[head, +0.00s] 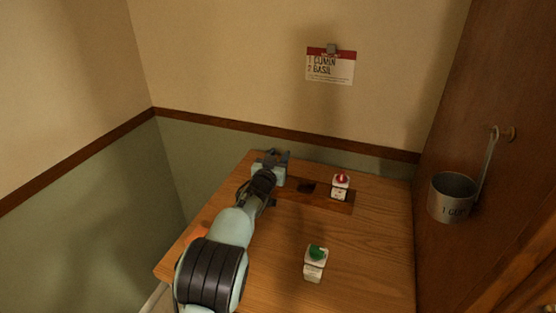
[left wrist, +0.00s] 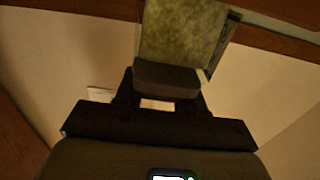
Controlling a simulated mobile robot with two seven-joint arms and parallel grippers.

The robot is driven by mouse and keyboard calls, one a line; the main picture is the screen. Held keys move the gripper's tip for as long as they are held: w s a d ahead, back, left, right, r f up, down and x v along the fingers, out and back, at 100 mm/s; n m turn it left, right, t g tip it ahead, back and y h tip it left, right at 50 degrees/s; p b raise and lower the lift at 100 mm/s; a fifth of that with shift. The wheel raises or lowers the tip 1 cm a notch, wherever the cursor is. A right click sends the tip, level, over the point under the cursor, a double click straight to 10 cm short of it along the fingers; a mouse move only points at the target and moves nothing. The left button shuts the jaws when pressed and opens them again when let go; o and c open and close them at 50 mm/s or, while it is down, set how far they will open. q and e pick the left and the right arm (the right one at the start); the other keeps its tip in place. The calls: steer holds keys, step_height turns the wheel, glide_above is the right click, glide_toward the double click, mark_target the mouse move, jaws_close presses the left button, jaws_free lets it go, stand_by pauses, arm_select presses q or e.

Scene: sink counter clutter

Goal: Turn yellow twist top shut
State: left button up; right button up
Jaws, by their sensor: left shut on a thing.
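My left gripper (head: 271,163) is at the far left edge of the wooden counter, and my arm covers part of that area. In the left wrist view, a mottled yellow-green container (left wrist: 182,32) with a dark, marked edge shows close up just beyond a finger pad (left wrist: 167,78). The gripper is shut on it. I cannot make out a yellow twist top in either view, so I cannot tell if it is open or shut. My right gripper is not in view.
A red-topped white jar (head: 340,188) stands at the right of a dark recessed strip (head: 308,187). A green-topped jar (head: 315,264) stands nearer. An orange thing (head: 196,234) is partly behind my arm. A metal cup (head: 452,197) hangs at right. The counter's right side (head: 380,250) is clear.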

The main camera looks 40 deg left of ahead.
arm_select(q)
steer(key=shift+f, duration=0.2)
steer(key=o, duration=1)
steer(key=shift+r, duration=0.1)
steer(key=shift+s, duration=0.1)
steer(key=v, duration=1.3)
steer(key=shift+s+d, duration=0.1)
